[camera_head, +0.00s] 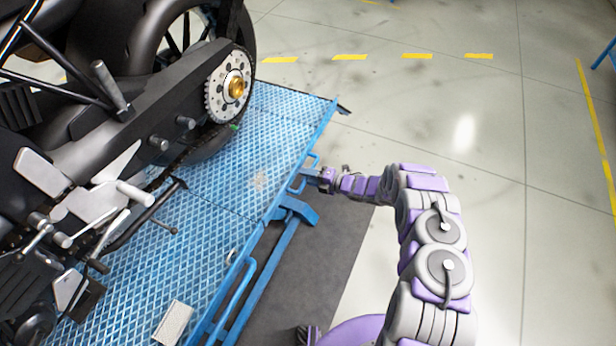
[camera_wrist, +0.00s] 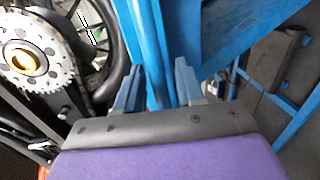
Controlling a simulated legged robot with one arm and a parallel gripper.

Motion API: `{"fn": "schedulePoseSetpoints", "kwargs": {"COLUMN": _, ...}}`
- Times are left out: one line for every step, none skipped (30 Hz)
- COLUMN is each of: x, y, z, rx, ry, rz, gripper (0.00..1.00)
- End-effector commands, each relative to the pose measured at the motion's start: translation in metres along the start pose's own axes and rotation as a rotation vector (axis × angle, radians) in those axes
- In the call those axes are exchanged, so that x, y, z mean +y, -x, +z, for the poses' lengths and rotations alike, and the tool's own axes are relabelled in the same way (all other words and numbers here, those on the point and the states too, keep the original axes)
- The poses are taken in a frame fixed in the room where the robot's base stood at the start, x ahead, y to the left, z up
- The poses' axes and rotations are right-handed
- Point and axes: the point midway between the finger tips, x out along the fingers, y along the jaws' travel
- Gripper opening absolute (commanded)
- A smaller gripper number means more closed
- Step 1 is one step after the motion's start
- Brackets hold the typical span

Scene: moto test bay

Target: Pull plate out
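The blue diamond-tread plate (camera_head: 225,175) is the deck of the lift under the motorcycle, with blue loop handles (camera_head: 237,288) along its right edge. My gripper (camera_head: 313,178) is at the loop near the plate's far right corner. In the wrist view my gripper (camera_wrist: 159,80) has its two blue-grey fingers apart, with a blue bar (camera_wrist: 152,40) of the lift between them. I cannot tell whether either finger touches the bar.
A black motorcycle (camera_head: 150,110) stands on the plate; its rear sprocket (camera_wrist: 25,60) is close on the left in the wrist view. A blue side bracket (camera_head: 297,208) juts out below my gripper. The floor (camera_head: 440,120) at right is clear, with yellow dashes.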

Motion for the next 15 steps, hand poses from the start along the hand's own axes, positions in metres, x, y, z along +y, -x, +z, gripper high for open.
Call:
{"fn": "schedulePoseSetpoints", "kwargs": {"x": 0.0001, "y": 0.0, "z": 0.0, "rx": 0.0, "ry": 0.0, "rz": 0.0, "gripper": 0.38}}
{"fn": "schedulePoseSetpoints", "kwargs": {"x": 0.0002, "y": 0.0, "z": 0.0001, "rx": 0.0, "ry": 0.0, "rz": 0.0, "gripper": 0.38}}
{"fn": "schedulePoseSetpoints", "kwargs": {"x": 0.0001, "y": 0.0001, "z": 0.0001, "rx": 0.0, "ry": 0.0, "rz": 0.0, "gripper": 0.38}}
{"fn": "schedulePoseSetpoints", "kwargs": {"x": 0.0001, "y": 0.0002, "z": 0.0001, "rx": 0.0, "ry": 0.0, "rz": 0.0, "gripper": 0.38}}
{"fn": "schedulePoseSetpoints", "kwargs": {"x": 0.0001, "y": 0.0002, "z": 0.0001, "rx": 0.0, "ry": 0.0, "rz": 0.0, "gripper": 0.37}}
{"fn": "schedulePoseSetpoints", "kwargs": {"x": 0.0001, "y": 0.0002, "z": 0.0002, "rx": 0.0, "ry": 0.0, "rz": 0.0, "gripper": 0.33}}
{"fn": "schedulePoseSetpoints", "kwargs": {"x": 0.0001, "y": 0.0002, "z": 0.0002, "rx": 0.0, "ry": 0.0, "rz": -0.001, "gripper": 0.3}}
{"fn": "schedulePoseSetpoints", "kwargs": {"x": 0.0001, "y": 0.0002, "z": 0.0002, "rx": 0.0, "ry": 0.0, "rz": -0.001, "gripper": 0.27}}
{"fn": "schedulePoseSetpoints", "kwargs": {"x": 0.0, "y": 0.0002, "z": 0.0002, "rx": 0.0, "ry": 0.0, "rz": -0.001, "gripper": 0.23}}
{"fn": "schedulePoseSetpoints", "kwargs": {"x": 0.0, "y": 0.0002, "z": 0.0002, "rx": 0.0, "ry": 0.0, "rz": -0.001, "gripper": 0.2}}
{"fn": "schedulePoseSetpoints", "kwargs": {"x": 0.0, "y": 0.0003, "z": 0.0002, "rx": 0.0, "ry": 0.0, "rz": -0.001, "gripper": 0.17}}
{"fn": "schedulePoseSetpoints", "kwargs": {"x": -0.0001, "y": 0.0003, "z": 0.0002, "rx": 0.0, "ry": 0.0, "rz": -0.001, "gripper": 0.14}}
{"fn": "schedulePoseSetpoints", "kwargs": {"x": -0.0001, "y": 0.0003, "z": 0.0002, "rx": 0.0, "ry": 0.0, "rz": -0.001, "gripper": 0.11}}
{"fn": "schedulePoseSetpoints", "kwargs": {"x": -0.0002, "y": 0.0003, "z": 0.0002, "rx": 0.0, "ry": 0.0, "rz": -0.001, "gripper": 0.08}}
{"fn": "schedulePoseSetpoints", "kwargs": {"x": -0.0003, "y": 0.0004, "z": 0.0003, "rx": 0.0, "ry": 0.0, "rz": -0.001, "gripper": 0.04}}
